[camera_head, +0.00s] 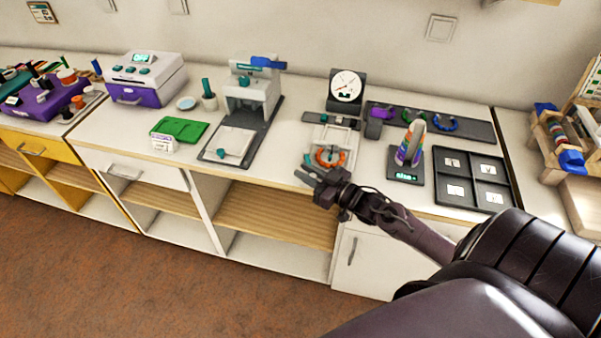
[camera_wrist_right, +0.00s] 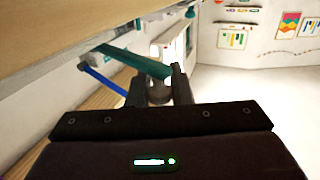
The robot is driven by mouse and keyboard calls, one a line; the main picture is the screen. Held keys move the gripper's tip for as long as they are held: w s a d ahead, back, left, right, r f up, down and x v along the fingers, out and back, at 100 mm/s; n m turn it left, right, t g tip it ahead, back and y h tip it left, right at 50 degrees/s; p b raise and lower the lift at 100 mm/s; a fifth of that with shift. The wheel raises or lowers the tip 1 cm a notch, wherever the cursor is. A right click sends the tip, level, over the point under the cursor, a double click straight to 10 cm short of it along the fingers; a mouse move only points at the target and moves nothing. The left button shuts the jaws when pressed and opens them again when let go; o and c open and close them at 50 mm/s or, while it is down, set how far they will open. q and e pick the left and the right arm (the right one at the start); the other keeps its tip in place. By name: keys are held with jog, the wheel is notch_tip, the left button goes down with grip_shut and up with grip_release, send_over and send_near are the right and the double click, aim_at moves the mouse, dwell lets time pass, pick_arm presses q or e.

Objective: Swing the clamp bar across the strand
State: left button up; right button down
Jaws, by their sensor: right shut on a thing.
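An orange bead strand (camera_head: 342,158) lies curved on a pale board (camera_head: 347,139) near the worktop's front edge. A teal bar (camera_wrist_right: 130,60), which looks like the clamp bar, runs to my right gripper (camera_wrist_right: 160,88) in the right wrist view; its teal end shows small beside the strand (camera_head: 308,160). My right gripper also shows in the head view (camera_head: 308,174), at the worktop's front edge, just left of and below the strand. Its fingers are shut on the bar's end. The exact grip is partly hidden by the fingers. My left gripper is out of view.
A dial gauge (camera_head: 346,89) stands behind the board. A rainbow bead arch on a dark stand (camera_head: 407,178) and a dark sorting tray (camera_head: 471,204) are to the right. A grey press (camera_head: 246,92) and green plate (camera_head: 180,131) are to the left.

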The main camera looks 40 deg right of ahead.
jog(key=shift+s+d+n+g+y+b, duration=0.35)
jog(key=shift+d+n+g+y, duration=0.2)
jog(key=shift+n+y, duration=0.4)
jog(key=c, duration=1.3)
grip_release()
jog(key=shift+v, duration=3.9)
jog(key=shift+c, duration=0.3)
